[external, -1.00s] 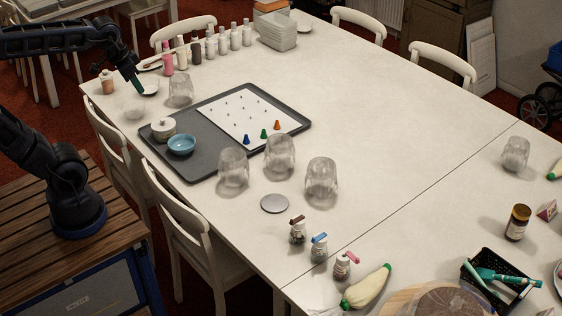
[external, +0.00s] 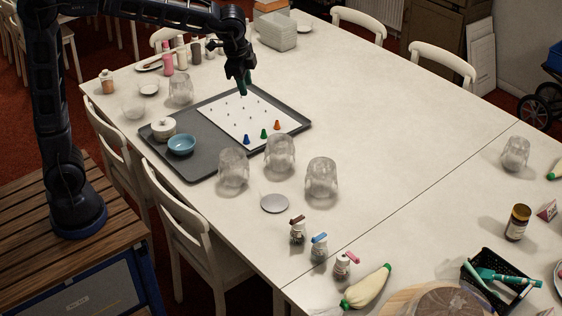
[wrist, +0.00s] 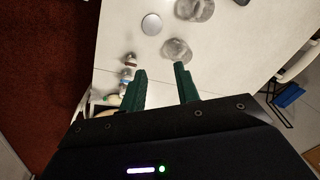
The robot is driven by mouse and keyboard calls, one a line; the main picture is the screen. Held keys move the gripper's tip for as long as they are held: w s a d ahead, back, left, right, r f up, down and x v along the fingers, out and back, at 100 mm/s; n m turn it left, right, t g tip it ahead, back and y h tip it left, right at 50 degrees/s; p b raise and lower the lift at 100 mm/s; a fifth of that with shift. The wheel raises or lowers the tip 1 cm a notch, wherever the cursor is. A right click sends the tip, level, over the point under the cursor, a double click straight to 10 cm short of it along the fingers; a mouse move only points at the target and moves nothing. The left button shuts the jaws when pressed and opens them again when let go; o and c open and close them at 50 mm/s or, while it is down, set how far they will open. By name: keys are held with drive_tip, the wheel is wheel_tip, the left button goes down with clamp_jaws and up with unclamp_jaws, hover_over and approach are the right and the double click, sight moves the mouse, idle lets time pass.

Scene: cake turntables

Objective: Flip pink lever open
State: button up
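The pink lever (external: 351,257) is on the lid of a small glass jar (external: 342,270), the nearest of three lidded jars in the external view. It slants up to the right; whether it is open or closed I cannot tell. The blue lever (external: 319,239) and the dark red lever (external: 297,220) top the other two jars. My gripper (external: 245,92) is above the far part of the tray, well away from the jars. In the wrist view my gripper (wrist: 160,68) has two green fingers apart with nothing between them.
Upturned glasses (external: 321,179) and a grey disc (external: 274,203) stand between the tray (external: 200,177) and the jars.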

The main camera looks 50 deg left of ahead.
drive_tip(key=w+d+f+m, duration=0.2)
drive_tip(key=w+d, duration=0.1)
drive_tip(key=d, duration=0.3)
drive_tip(key=w+d+f+m, duration=0.1)
drive_tip(key=w+d+f, duration=0.15)
drive_tip(key=d, duration=0.35)
drive_tip(key=m+g, duration=0.3)
drive_tip(key=m, duration=0.4)
approach(358, 259)
drive_tip(key=shift+h, duration=0.3)
drive_tip(key=f, duration=0.8)
drive_tip(key=shift+s+a, duration=0.1)
drive_tip(key=shift+a, duration=0.2)
